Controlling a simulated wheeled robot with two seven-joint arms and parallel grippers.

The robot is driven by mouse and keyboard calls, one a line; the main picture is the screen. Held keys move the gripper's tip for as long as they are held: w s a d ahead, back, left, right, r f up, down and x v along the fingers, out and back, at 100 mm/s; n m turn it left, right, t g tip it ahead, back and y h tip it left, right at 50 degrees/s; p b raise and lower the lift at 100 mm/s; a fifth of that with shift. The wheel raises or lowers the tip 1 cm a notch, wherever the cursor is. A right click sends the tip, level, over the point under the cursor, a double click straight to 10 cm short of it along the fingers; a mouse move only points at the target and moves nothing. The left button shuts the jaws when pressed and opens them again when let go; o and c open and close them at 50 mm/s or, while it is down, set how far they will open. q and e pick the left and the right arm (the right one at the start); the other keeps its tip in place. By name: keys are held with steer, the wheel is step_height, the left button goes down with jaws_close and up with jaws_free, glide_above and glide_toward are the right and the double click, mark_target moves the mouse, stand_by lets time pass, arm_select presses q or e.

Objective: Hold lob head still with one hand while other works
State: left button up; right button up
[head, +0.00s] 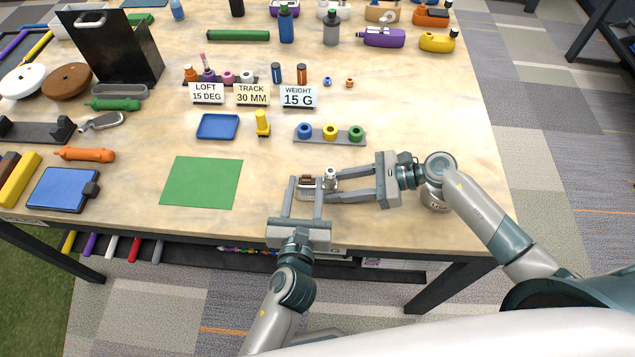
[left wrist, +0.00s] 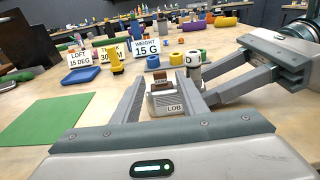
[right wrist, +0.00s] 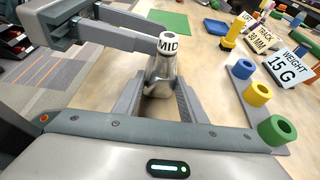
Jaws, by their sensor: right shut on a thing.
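The lob head (head: 308,192) is a small silver club head near the table's front edge. Its LOB label (left wrist: 174,108) and a brown block (left wrist: 159,77) on top show in the left wrist view. Its silver neck (right wrist: 161,80) carries a white piece marked MID (right wrist: 168,42). My left gripper (head: 304,190) comes from the front, with its fingers either side of the head; it looks open, and contact is unclear. My right gripper (head: 328,185) comes from the right and is shut on the head at its neck end. The fingertips partly hide the head.
A grey strip with blue, yellow and green rings (head: 330,132) lies just behind the grippers. A yellow post (head: 262,122), a blue tray (head: 218,126) and cards reading LOFT, TRACK and WEIGHT (head: 299,97) stand further back. A green mat (head: 201,182) lies left.

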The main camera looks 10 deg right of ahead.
mark_target(306, 179)
arm_select(q)
steer(key=shift+x, duration=1.7)
jaws_close()
